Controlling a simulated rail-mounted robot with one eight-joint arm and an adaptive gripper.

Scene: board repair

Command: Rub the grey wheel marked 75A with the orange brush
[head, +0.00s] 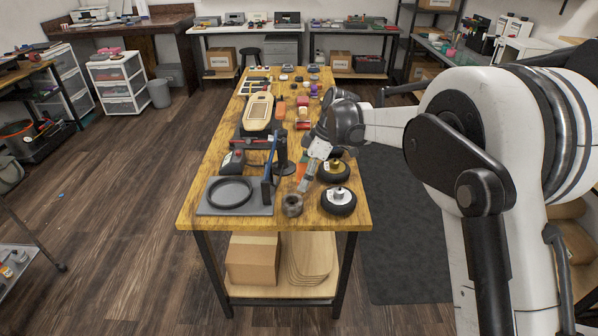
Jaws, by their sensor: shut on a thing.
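My gripper (306,182) points down and to the left over the near right part of the wooden workbench. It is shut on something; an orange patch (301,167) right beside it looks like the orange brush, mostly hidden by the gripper. Just below and left of the fingertips, a small grey-brown round thing (292,205) with a dark hole stands on the bench. It could be the grey wheel; no 75A marking is readable. I cannot tell whether brush and wheel touch.
Two black wheels, one with a white hub (338,202) and one with a yellow hub (333,171), lie right of the gripper. A grey tray (207,207) with a black ring is at left. A blue-handled tool (271,150) stands between. A wooden deck (258,111) lies farther back.

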